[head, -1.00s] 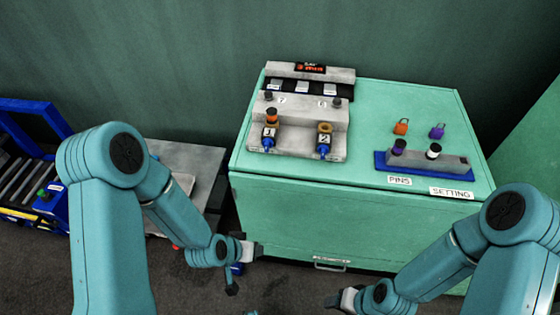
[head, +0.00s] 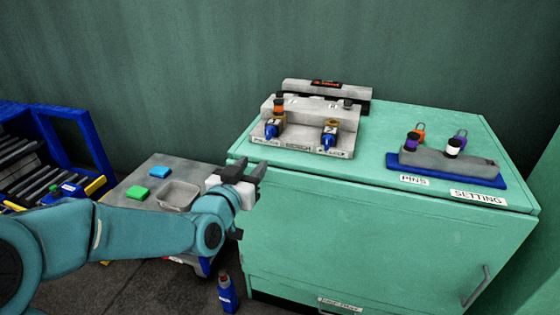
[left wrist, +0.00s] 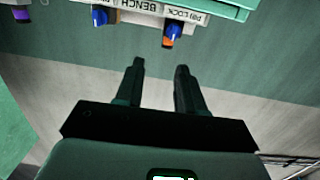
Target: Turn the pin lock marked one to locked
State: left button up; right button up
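The pin lock marked one (head: 271,128) is the left lock on the front of a grey fixture (head: 300,149) on the green cabinet. Its blue knob shows in front of an orange and black pin (head: 278,106). In the left wrist view the scene is upside down, and a blue knob with orange beside it (left wrist: 172,34) is at top right. A second lock (head: 329,133) has a blue knob and tan top. My left gripper (head: 259,173) is open and empty, in front of and below the fixture, apart from the lock. My right gripper is out of view.
The cabinet's front edge (head: 330,182) lies near my left gripper. A grey table (head: 150,167) with green and blue blocks and a tray is at left; a blue bottle (head: 227,295) stands below.

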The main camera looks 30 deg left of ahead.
pick_arm(q)
jog(key=s+a+b, duration=0.1)
jog(key=s+b, duration=0.1)
jog(key=y, duration=0.1)
send_near(268, 133)
jog(key=shift+t, duration=0.3)
jog(key=x, duration=0.8)
jog(key=shift+w+a+f+b, duration=0.15)
jog(key=shift+f+b, duration=0.1)
jog(key=shift+b, duration=0.05)
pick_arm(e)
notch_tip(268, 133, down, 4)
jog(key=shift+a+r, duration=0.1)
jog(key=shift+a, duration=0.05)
pick_arm(q)
grip_shut()
